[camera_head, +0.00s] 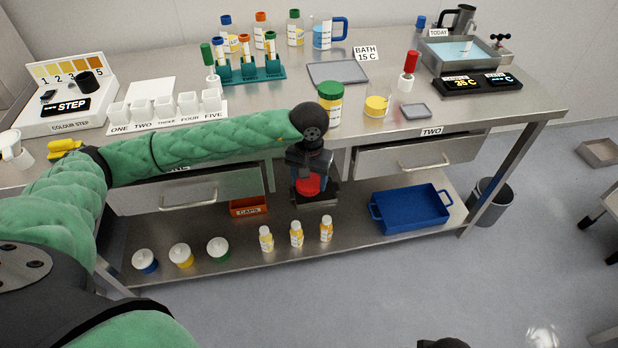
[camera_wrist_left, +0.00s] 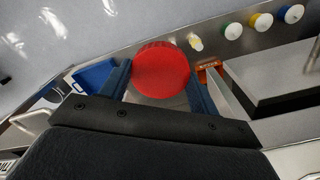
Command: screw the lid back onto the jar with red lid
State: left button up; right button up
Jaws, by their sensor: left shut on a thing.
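My left gripper (camera_head: 307,184) points down in front of the table's edge, above the lower shelf. Its blue fingers are shut on a round red lid (camera_head: 308,187). In the left wrist view the red lid (camera_wrist_left: 161,70) shows as a flat disc between the fingers. A dark flat base (camera_head: 322,196) shows around and below the gripper. I cannot tell whether a jar body is under the lid, as the gripper and lid cover that spot. My right gripper's fingers are not in view.
A green-lidded jar (camera_head: 329,103) and a yellow-filled jar (camera_head: 376,107) stand near the tabletop's edge. On the lower shelf are an orange caps bin (camera_head: 248,207), several small bottles (camera_head: 297,236), white-topped pots (camera_head: 181,256) and a blue tray (camera_head: 411,211).

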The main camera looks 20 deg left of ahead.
aim_at(379, 91)
jog(key=k+j+z, duration=0.25)
jog(key=j, duration=0.15)
jog(key=k+j+z, duration=0.15)
jog(key=j+z, duration=0.15)
jog(key=j, duration=0.15)
jog(key=k+j+z, duration=0.25)
jog(key=j, duration=0.1)
